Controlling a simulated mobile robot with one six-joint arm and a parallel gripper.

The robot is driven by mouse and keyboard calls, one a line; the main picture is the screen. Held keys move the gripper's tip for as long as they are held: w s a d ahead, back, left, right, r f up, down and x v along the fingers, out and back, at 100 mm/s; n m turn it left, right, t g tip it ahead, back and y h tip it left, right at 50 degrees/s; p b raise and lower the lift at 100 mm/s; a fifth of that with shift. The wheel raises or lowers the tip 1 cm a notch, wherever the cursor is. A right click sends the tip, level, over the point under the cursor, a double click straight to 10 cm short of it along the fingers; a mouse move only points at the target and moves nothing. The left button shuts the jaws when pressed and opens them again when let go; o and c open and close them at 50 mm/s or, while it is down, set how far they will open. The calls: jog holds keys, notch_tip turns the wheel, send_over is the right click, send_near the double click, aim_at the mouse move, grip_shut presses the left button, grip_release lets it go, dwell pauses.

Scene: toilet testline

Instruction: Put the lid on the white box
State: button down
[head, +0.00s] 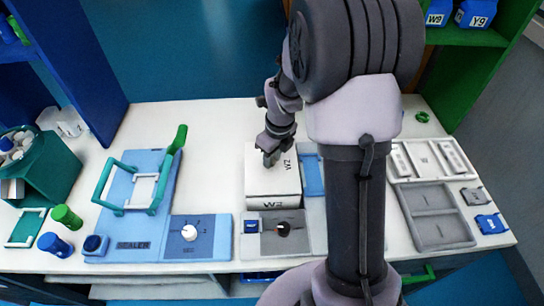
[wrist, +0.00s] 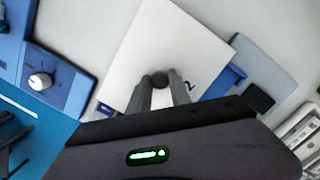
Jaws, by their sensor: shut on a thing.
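The white box (head: 274,201), with a dark label on its front, stands near the middle of the bench. A white lid (head: 288,178), marked W2, lies over its top; it fills the middle of the wrist view (wrist: 165,45). The lid looks about lined up with the box, but I cannot tell if it is fully seated. My gripper (head: 269,160) is over the lid, pointing down. The inside of the box is hidden.
A blue sealer (head: 135,215) with a green handle and a dial panel (head: 192,232) stands to the left. A grey panel with a dark knob (head: 283,229) is in front of the box. Grey trays (head: 437,218) lie at right. A green bin (head: 50,165) stands far left.

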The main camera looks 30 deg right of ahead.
jog(key=shift+f, duration=0.2)
jog(key=shift+f+b, duration=0.3)
jog(key=shift+b, duration=0.15)
jog(key=c, duration=1.1)
grip_release()
jog(key=shift+r, duration=0.15)
jog(key=shift+r+p, duration=2.75)
jog(key=shift+r, duration=0.7)
